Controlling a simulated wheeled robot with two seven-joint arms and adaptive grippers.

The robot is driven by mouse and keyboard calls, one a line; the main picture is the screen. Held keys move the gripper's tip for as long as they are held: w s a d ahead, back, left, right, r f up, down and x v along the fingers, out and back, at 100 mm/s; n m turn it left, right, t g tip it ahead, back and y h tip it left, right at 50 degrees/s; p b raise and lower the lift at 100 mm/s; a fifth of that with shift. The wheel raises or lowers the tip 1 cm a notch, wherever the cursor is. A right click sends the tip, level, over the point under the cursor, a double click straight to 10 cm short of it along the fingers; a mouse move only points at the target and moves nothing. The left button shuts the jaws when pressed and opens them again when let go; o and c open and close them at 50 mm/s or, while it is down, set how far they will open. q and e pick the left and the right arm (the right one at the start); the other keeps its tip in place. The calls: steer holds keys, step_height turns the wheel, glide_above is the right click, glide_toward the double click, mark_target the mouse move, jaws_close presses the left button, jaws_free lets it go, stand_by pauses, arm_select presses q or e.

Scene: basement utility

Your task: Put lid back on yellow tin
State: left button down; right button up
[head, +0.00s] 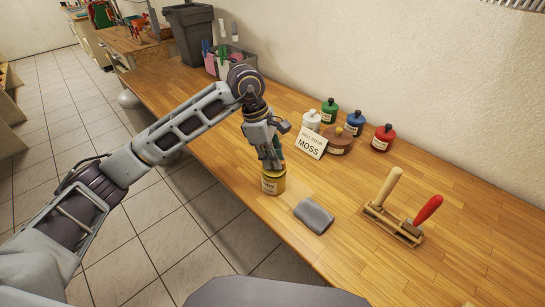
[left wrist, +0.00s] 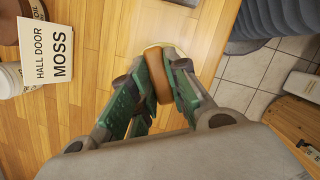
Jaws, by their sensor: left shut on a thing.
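The yellow tin (head: 270,186) stands upright near the front edge of the wooden bench, with a pale label on its side. My left gripper (head: 272,165) points down at the top of the tin. In the left wrist view, its green-padded fingers (left wrist: 156,90) are shut on a brown rounded piece (left wrist: 158,76), which looks like the lid or its knob. A pale yellow rim (left wrist: 156,47) shows just beyond the fingertips. The fingers hide most of the tin's mouth, so I cannot tell whether the lid is seated. My right gripper is not in view.
A grey block (head: 314,215) lies close to the tin's right. A white card reading MOSS (head: 311,143) stands behind, by a brown round pot (head: 341,141) and several coloured bottles (head: 383,137). A wooden rack (head: 392,222) with two handles is at right.

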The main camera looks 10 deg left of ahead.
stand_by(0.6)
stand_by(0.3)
arm_select(q)
steer(key=c, duration=0.8)
jaws_free()
steer(key=shift+r, duration=0.15)
steer(key=shift+r+p, duration=1.1)
steer(key=shift+r, duration=2.25)
jaws_close()
